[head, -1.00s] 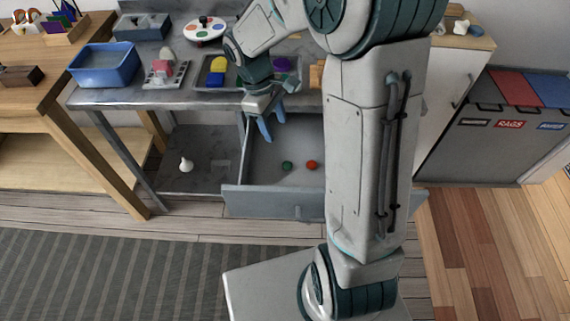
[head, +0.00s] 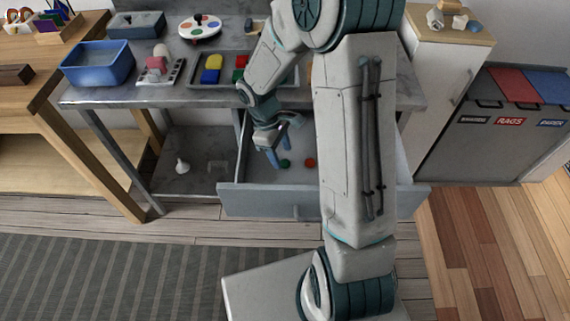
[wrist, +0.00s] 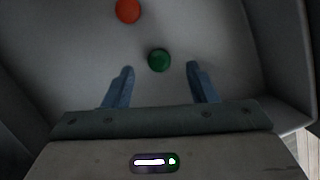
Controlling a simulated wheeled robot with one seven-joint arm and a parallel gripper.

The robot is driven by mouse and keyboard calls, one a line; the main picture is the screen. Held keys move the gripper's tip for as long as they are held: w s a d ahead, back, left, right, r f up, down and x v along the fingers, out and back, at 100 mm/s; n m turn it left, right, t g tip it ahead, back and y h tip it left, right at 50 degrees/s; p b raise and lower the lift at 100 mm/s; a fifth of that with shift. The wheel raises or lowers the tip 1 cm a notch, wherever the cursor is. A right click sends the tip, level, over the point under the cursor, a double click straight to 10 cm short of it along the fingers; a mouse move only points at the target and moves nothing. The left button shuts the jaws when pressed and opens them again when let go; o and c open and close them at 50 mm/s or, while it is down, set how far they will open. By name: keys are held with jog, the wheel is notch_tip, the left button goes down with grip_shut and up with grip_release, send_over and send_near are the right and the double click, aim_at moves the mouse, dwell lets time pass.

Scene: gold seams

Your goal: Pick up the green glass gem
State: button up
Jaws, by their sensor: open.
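The green glass gem (head: 285,163) lies on the floor of the open grey drawer (head: 268,200). In the wrist view the green gem (wrist: 159,60) sits between and slightly beyond the two blue fingertips, with space on both sides. My gripper (head: 279,155) is open and empty, inside the drawer just above and beside the gem. In the wrist view my gripper (wrist: 160,72) spans wider than the gem. I cannot tell the exact height of the fingers over the drawer floor.
An orange-red gem (head: 310,163) lies to the right of the green one. It shows farther up in the wrist view (wrist: 128,11). The drawer walls close in around my gripper. The workbench top (head: 130,95) overhangs behind, holding a blue bin (head: 97,66) and a tray of coloured pieces.

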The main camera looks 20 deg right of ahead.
aim_at(285, 164)
jog(key=x, duration=0.3)
jog(key=shift+r, duration=0.1)
jog(key=shift+c, duration=0.3)
jog(key=c, duration=1)
jog(key=shift+o, duration=0.2)
